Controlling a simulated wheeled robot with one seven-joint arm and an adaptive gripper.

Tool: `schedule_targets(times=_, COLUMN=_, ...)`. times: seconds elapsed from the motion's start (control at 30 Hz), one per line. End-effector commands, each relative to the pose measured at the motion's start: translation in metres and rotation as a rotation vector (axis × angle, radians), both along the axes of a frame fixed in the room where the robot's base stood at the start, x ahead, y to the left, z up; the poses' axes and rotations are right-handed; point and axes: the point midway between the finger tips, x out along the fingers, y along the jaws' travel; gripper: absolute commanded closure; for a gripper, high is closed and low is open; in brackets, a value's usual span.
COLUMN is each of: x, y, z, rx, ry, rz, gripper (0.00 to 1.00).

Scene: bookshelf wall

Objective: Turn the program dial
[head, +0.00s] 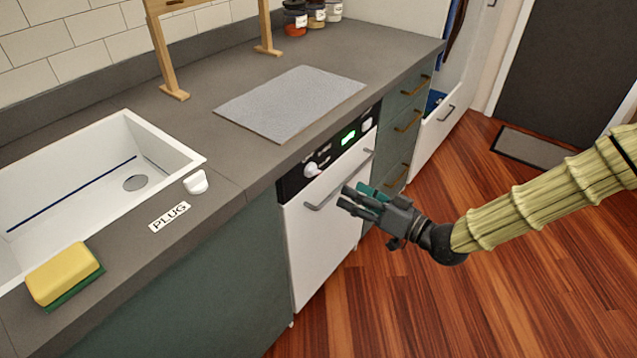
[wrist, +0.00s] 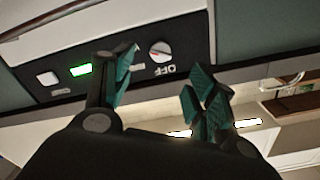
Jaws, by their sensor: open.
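The program dial (head: 311,169) is a white round knob at the left end of the dishwasher's black control panel (head: 291,186). In the wrist view the dial (wrist: 161,51) has a red mark and sits beside the word OFF, which appears upside down. My gripper (head: 353,198) is open and empty, in front of the white dishwasher door (head: 320,235), to the right of and lower than the dial in the head view. In the wrist view my gripper's teal fingers (wrist: 160,75) are spread, with the dial beyond the gap between them and apart from them.
A green lit display (head: 348,138) and a white button (head: 367,124) are on the same panel. The door's bar handle (head: 340,180) runs just below it. A grey mat (head: 290,103) lies on the counter above. A sink (head: 175,149) and sponge (head: 64,273) are at left.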

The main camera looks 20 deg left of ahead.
Motion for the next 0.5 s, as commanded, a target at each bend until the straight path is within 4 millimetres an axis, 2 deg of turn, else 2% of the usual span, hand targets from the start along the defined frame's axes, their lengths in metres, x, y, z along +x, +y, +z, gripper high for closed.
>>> schedule_targets(times=0.17, x=0.005, y=0.012, z=0.006, rx=0.011, ry=-0.016, rz=0.011, gripper=0.43)
schedule_targets(times=0.5, x=0.022, y=0.062, z=0.005, rx=0.01, ry=-0.014, rz=0.01, gripper=0.43)
